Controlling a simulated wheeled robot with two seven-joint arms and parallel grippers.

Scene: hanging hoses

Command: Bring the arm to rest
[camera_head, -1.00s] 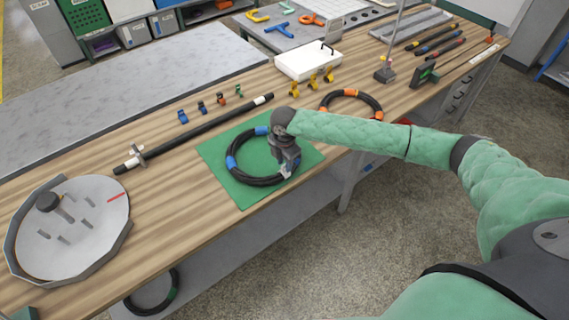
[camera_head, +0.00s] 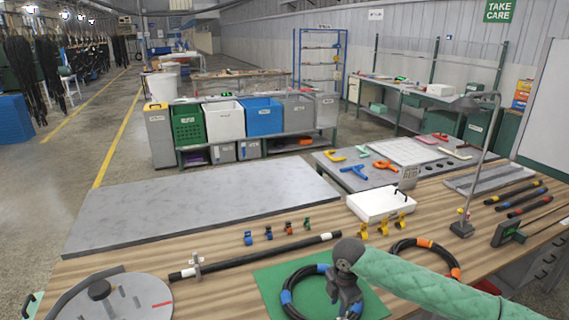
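My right arm, in a green padded sleeve, comes in from the lower right. My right gripper (camera_head: 351,309) points down at the right side of a black hose coil (camera_head: 284,283) with blue bands. The coil lies on a green mat (camera_head: 268,285) at the front of the wooden bench. The fingertips are small and dark near the bottom edge of the picture. I cannot tell whether they are open or shut, or whether they touch the hose. My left gripper is not in view.
Another coil with orange bands (camera_head: 424,243) lies right of the mat, behind my arm. A straight black hose (camera_head: 265,255), small coloured clips (camera_head: 268,233), a white tray (camera_head: 378,205) and a round grey fixture (camera_head: 125,300) are on the bench. A grey tabletop (camera_head: 200,205) lies behind.

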